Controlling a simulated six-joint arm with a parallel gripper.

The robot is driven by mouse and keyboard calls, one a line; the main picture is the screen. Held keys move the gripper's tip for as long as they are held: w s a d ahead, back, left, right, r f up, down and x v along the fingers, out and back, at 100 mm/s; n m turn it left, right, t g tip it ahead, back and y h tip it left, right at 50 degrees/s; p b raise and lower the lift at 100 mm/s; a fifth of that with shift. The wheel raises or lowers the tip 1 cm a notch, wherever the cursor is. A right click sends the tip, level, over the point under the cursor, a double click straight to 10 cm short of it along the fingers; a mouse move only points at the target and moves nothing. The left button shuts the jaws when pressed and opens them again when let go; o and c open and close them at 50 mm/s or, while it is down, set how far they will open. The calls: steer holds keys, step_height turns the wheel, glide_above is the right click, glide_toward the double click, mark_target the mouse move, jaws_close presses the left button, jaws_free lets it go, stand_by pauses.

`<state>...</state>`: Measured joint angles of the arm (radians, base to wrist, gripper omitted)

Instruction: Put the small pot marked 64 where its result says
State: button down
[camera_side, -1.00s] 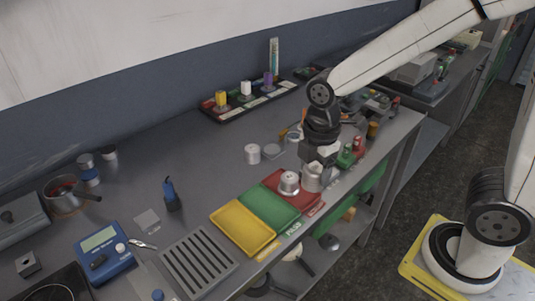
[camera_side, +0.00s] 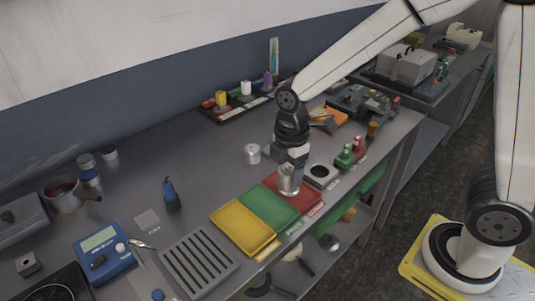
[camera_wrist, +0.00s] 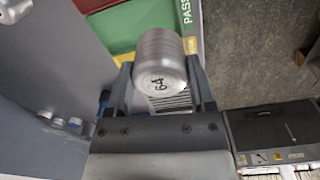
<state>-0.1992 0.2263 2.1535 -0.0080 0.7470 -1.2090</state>
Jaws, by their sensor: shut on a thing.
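The small silver pot marked 64 (camera_wrist: 160,65) is between my gripper's fingers (camera_wrist: 160,90) in the wrist view, its black number readable on the lid. In the side view my gripper (camera_side: 290,168) points down with the pot (camera_side: 289,181) at the red tray (camera_side: 306,194). I cannot tell whether the pot touches the tray. The green tray (camera_side: 268,206) and yellow tray (camera_side: 242,228) lie to the lower left. A PASS label (camera_wrist: 185,8) runs along the green tray's edge. Anything behind the held pot is hidden.
A pale cylinder (camera_side: 252,153) stands on the bench behind the trays. A square plate with a dark round centre (camera_side: 320,172) is right of my gripper, with green and red pieces (camera_side: 346,157) beyond it. A slotted grate (camera_side: 197,262) lies left of the yellow tray.

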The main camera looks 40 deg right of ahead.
steer(key=shift+w+a+f, duration=0.2)
steer(key=shift+w+f, duration=0.95)
steer(key=shift+w, duration=0.2)
steer(key=shift+w+a+f, duration=0.2)
steer(key=shift+w+f, duration=1)
steer(key=shift+w, duration=0.2)
steer(key=shift+w+a+f, duration=0.2)
steer(key=shift+w+f, duration=0.95)
steer(key=shift+w, duration=0.2)
steer(key=shift+w+f, duration=0.25)
steer(key=shift+f, duration=1.6)
steer(key=shift+f, duration=0.15)
jaws_free()
steer(key=shift+r, duration=0.2)
